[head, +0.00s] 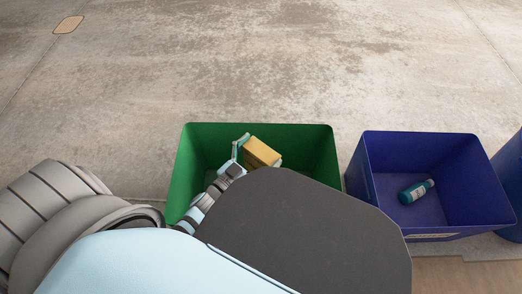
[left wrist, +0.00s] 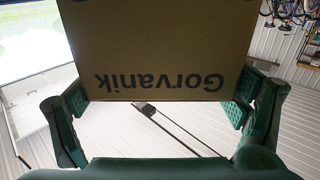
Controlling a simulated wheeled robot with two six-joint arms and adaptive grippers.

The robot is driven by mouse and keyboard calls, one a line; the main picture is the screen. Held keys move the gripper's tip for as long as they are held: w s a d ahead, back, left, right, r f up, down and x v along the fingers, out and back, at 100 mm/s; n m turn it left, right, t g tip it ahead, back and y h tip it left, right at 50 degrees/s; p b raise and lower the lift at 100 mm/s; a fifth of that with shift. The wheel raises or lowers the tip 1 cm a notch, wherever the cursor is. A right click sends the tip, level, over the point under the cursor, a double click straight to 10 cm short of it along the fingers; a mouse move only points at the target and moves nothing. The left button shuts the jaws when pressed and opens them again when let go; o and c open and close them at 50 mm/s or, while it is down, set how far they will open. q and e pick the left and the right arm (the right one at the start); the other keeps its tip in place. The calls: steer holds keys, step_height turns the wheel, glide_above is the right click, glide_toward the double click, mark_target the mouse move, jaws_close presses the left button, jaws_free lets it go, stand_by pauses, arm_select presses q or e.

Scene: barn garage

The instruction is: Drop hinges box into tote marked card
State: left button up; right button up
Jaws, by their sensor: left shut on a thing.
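A small tan cardboard box (head: 262,152) is held by my left gripper (head: 243,150) over or inside the green tote (head: 325,150). In the left wrist view the box (left wrist: 160,45) fills the upper middle, with the word "Gorvanik" upside down. The left gripper's fingers (left wrist: 160,112) are shut on the box from both sides. My arm and a dark part of my body hide the front of the green tote, so any marking on it does not show. My right gripper does not show.
A blue tote (head: 375,170) stands right of the green one, with a teal bottle (head: 416,191) inside and a partly hidden label on its front. Another blue container (head: 512,180) is cut off at the right edge.

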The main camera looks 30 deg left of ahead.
arm_select(q)
steer(key=o, duration=0.8)
steer(key=shift+c, duration=0.2)
step_height(320, 180, up, 10)
